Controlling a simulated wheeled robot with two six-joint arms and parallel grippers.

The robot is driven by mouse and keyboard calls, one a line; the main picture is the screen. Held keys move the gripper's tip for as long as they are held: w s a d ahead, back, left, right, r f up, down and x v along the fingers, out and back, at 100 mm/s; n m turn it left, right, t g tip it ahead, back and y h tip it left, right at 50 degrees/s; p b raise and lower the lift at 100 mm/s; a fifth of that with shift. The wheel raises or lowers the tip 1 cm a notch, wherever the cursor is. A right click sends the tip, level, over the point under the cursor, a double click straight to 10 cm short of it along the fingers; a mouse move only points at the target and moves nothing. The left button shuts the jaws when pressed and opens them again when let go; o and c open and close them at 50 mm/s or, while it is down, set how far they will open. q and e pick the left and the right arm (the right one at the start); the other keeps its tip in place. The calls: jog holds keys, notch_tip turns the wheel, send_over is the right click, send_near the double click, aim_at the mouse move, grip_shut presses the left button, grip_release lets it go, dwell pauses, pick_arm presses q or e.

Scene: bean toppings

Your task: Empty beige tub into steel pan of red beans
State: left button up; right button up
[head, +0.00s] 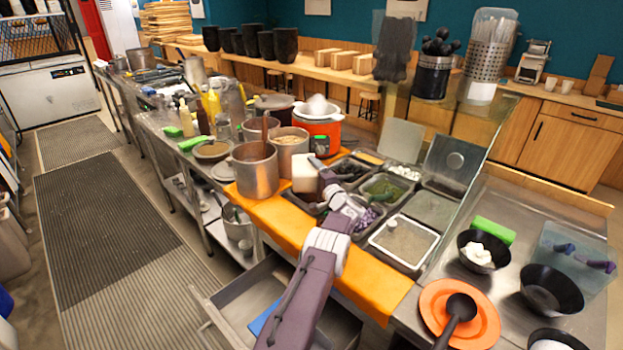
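A pale beige tub (304,173) is upright among the containers at the middle of the counter. A steel pan (257,175) with reddish-brown contents stands just left of it; I cannot make out single beans. My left arm reaches up from the bottom, and its gripper (326,179) is at the tub's right side. The fingers are small and partly hidden, so their grip on the tub is unclear. I cannot tell whether the tub rests on the counter or is held above it. My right gripper is not in view.
A second steel pot (290,147) and an orange pot (320,128) stand behind the tub. Topping bins (383,188) lie to the right. An orange plate (487,322) with a black ladle (459,310) and black bowls are at lower right.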

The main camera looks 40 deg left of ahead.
pick_arm(q)
jog(key=shift+w+d+f+m+b, duration=0.3)
jog(key=shift+m+b, duration=0.4)
jog(key=shift+b, duration=0.55)
jog(key=shift+r+m+t+y+b, duration=0.1)
jog(key=shift+m+t+y+b, duration=0.25)
jog(key=shift+b, duration=0.3)
jog(key=shift+d, duration=0.1)
dwell(0.4)
jog(key=m+b, duration=0.2)
jog(key=b, duration=0.2)
jog(key=shift+t+y+b, duration=0.25)
jog(key=shift+b, duration=0.1)
jog(key=shift+s, duration=0.1)
dwell(0.7)
